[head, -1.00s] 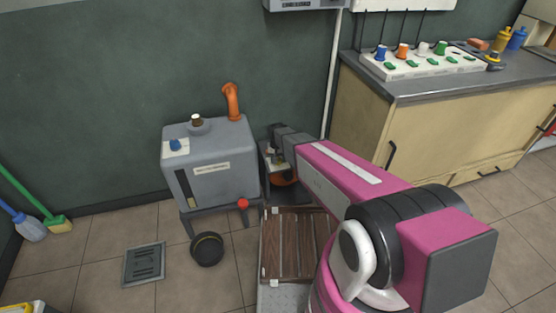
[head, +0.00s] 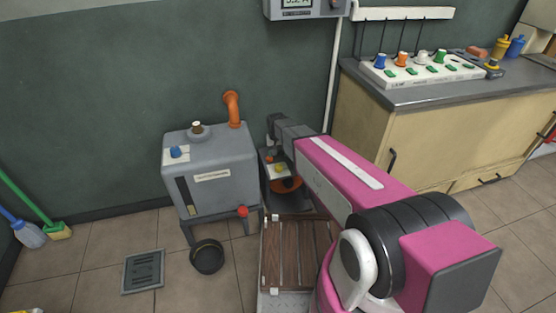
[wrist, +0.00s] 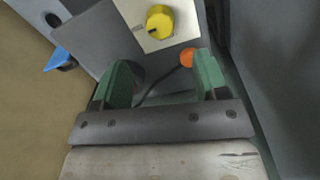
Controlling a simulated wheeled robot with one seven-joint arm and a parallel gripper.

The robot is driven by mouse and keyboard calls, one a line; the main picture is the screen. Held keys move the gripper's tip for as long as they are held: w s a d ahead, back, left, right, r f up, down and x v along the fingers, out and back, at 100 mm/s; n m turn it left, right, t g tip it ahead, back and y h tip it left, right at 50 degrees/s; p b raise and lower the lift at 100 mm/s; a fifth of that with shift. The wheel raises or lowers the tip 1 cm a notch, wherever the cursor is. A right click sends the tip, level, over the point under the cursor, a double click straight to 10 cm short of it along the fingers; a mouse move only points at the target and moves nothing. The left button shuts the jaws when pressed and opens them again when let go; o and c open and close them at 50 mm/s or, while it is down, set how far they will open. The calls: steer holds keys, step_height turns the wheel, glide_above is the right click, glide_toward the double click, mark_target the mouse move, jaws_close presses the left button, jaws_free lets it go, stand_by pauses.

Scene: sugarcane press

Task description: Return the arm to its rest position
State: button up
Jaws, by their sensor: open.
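My pink arm (head: 350,190) reaches from the lower right toward the back wall. At its far end my gripper (wrist: 162,66) shows in the wrist view with its two green fingers apart and nothing between them. Beyond the fingers is a pale panel with a yellow knob (wrist: 160,22), which also shows in the head view (head: 280,168) on a low machine beneath the dark wrist. The fingers look apart from the knob. In the head view the fingers are hard to make out.
A grey tank (head: 212,180) with an orange pipe (head: 232,108) stands just left of my arm's end. A black bowl (head: 207,256) and a floor drain (head: 143,271) lie in front. A slatted wooden platform (head: 290,255) is below the arm. A counter (head: 430,95) stands at right.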

steer(key=shift+r, duration=0.75)
steer(key=s+d+r, duration=0.4)
steer(key=s+d, duration=0.5)
steer(key=s+d+r, duration=0.5)
steer(key=s+d, duration=0.4)
steer(key=d, duration=0.1)
steer(key=shift+s+d+m, duration=0.25)
steer(key=shift+m, duration=0.15)
